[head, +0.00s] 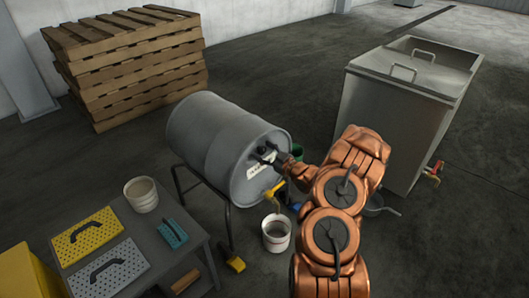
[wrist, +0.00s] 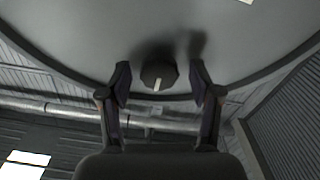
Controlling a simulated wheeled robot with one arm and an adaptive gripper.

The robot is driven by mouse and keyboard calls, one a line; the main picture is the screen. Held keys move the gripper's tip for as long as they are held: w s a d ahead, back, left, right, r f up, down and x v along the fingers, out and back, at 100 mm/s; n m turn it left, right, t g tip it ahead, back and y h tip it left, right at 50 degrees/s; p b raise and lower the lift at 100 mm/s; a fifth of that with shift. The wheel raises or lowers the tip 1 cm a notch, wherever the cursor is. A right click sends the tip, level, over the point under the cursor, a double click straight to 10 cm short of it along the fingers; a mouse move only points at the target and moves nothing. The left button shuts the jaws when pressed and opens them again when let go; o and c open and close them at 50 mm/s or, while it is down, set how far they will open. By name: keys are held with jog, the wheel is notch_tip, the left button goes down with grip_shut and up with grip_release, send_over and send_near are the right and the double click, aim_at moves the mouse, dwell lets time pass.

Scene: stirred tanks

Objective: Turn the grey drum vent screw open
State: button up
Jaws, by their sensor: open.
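The grey drum (head: 215,135) lies on its side on a dark stand, its round end facing my arm. In the wrist view the drum end (wrist: 100,35) fills the top of the picture. The vent screw (wrist: 158,76) is a dark round knob near the drum's rim, with a pale mark at its lower part. My gripper (wrist: 160,84) is open, with one finger on each side of the knob and a visible gap on both sides. In the head view my gripper (head: 277,158) is at the drum end, and it hides the knob there.
A yellow tap (head: 275,189) sits low on the drum end, above a white bucket (head: 276,234). A steel tank (head: 400,105) stands at the right. A table (head: 150,245) with perforated plates and a pot is at the lower left. Stacked pallets (head: 130,65) stand behind.

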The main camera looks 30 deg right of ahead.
jog(key=c, duration=1.1)
jog(key=shift+c, duration=0.2)
